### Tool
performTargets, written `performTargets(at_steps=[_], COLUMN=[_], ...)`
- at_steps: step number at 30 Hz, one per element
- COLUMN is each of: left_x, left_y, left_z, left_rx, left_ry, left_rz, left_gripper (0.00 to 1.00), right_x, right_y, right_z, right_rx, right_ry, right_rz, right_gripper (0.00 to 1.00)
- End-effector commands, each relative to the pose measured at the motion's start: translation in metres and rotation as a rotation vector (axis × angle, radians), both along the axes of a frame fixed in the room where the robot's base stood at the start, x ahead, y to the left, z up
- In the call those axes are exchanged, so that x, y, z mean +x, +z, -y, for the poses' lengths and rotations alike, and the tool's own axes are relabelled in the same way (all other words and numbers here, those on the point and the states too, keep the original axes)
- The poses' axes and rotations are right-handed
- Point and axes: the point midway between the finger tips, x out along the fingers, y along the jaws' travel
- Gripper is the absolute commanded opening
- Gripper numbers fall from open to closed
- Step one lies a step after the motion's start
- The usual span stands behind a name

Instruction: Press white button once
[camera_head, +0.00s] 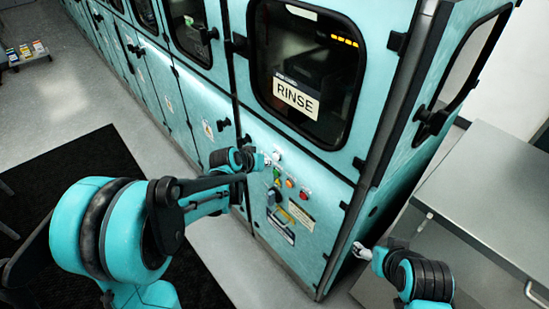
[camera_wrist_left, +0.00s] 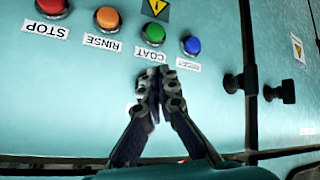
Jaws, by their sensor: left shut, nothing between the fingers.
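The machine's teal panel (camera_head: 325,215) carries a row of coloured buttons below the RINSE window. My left gripper (camera_head: 268,160) is shut and empty at this panel, just above that row. In the left wrist view its closed fingertips (camera_wrist_left: 155,77) point toward the panel below the green button. A small white part, probably the white button (camera_wrist_left: 130,106), shows beside the fingers there and is mostly hidden behind them. In the head view a pale spot (camera_head: 278,153) shows by the fingertips. I cannot tell whether they touch it. My right gripper (camera_head: 362,250) is low, near the cabinet's right corner.
In the left wrist view, which is upside down, are red STOP (camera_wrist_left: 52,6), orange RINSE (camera_wrist_left: 107,18), green COAT (camera_wrist_left: 153,34) and blue (camera_wrist_left: 192,45) buttons. Black latches (camera_wrist_left: 258,87) stick out at the right. A grey metal cabinet (camera_head: 490,190) stands at the right.

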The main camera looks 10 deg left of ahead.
Motion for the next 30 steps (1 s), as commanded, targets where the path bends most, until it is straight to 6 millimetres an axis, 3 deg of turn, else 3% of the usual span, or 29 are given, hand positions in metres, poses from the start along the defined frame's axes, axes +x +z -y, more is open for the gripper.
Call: performTargets(at_steps=[30], left_x=[0.0066], left_y=[0.0002], left_z=[0.0051], left_rx=[0.000], left_ry=[0.000], left_rz=[0.000], left_gripper=[0.00], right_x=[0.0000], right_y=[-0.0011], right_z=[0.0000], right_rx=[0.000], right_ry=[0.000], right_rz=[0.000], right_gripper=[0.71])
